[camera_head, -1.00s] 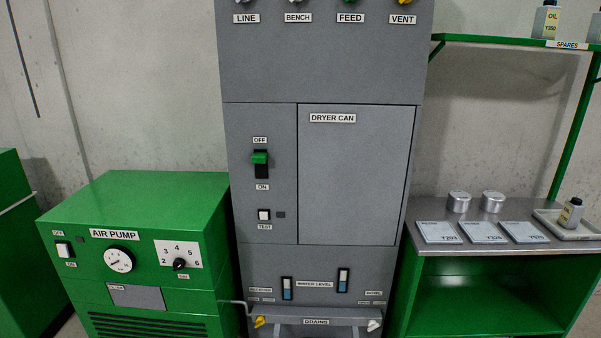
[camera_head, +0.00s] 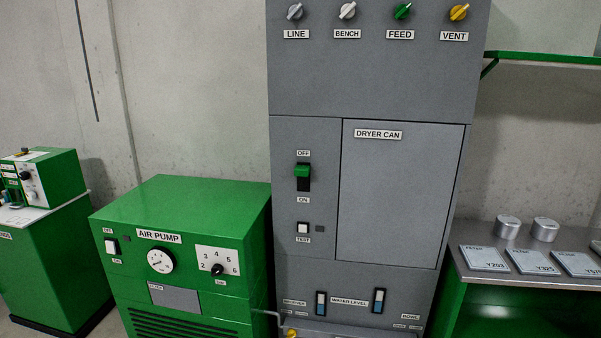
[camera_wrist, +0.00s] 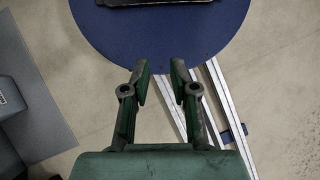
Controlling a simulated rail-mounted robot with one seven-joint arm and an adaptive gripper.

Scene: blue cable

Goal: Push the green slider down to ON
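The green slider (camera_head: 303,171) sits in a dark vertical slot on the grey cabinet's left panel in the head view. It is at the upper end of the slot, just under the OFF label (camera_head: 303,153). The ON label (camera_head: 303,200) is below the slot. My gripper (camera_wrist: 160,75) shows only in the wrist view. Its two fingers are apart with nothing between them. It is over the floor and a round blue surface (camera_wrist: 100,40), away from the slider, which the wrist view does not show.
A TEST button (camera_head: 303,228) is below the slider, and the DRYER CAN door (camera_head: 400,200) is to its right. Valve knobs (camera_head: 403,12) line the cabinet's top. A green air pump (camera_head: 180,215) stands left. A bench with filters (camera_head: 485,258) stands right.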

